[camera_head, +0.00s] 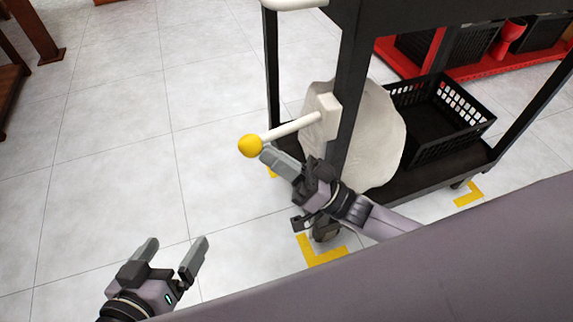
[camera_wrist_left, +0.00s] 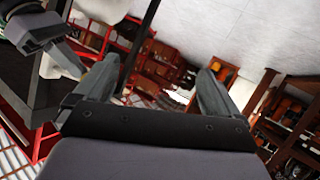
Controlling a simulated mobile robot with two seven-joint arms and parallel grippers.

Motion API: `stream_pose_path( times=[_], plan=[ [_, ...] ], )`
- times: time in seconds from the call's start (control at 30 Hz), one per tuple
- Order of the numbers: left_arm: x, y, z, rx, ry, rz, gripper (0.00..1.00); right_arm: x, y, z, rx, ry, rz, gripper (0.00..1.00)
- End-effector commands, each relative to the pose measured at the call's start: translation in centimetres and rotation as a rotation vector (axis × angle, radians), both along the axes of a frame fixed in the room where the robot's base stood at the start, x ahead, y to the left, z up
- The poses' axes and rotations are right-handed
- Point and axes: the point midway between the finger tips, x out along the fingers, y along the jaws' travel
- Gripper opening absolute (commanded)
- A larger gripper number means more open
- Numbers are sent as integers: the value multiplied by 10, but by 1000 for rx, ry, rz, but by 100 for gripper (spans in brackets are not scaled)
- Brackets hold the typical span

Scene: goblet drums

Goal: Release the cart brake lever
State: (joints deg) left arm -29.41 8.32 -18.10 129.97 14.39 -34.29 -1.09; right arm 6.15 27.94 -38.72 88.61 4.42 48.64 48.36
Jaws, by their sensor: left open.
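The cart brake lever (camera_head: 295,127) is a white rod on a white block fixed to the cart's dark post. It points left and slightly down, and ends in a yellow ball knob (camera_head: 250,146). My right gripper (camera_head: 268,156) has its fingertips just below and right of the knob, close under the rod. I cannot tell whether it touches the lever, and its finger gap is hidden. My left gripper (camera_head: 176,252) is open and empty over the floor at lower left, away from the lever. Its two spread fingers also show in the left wrist view (camera_wrist_left: 160,82).
The dark cart (camera_head: 353,75) carries a black basket (camera_head: 440,110) and a pale rounded sack-like object (camera_head: 378,135) on its lower shelf. Yellow corner marks (camera_head: 322,257) lie on the floor. A red shelf stands behind.

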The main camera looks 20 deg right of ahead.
Motion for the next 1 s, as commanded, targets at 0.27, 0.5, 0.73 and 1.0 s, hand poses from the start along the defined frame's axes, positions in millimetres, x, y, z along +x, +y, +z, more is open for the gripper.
stream_pose_path(
  times=[0.27,0.5,0.73,1.0],
  plan=[
    [6,-6,6,-32,-19,-13,97,0,10,27,273,8,0,0],
    [6,-5,9,-22,-25,-10,97,0,12,44,336,10,0,0],
    [5,-4,8,-21,-21,-9,97,-2,10,41,333,11,-1,0],
    [5,-2,4,-12,-14,-3,97,-22,-8,12,332,14,-1,0]
  ],
)
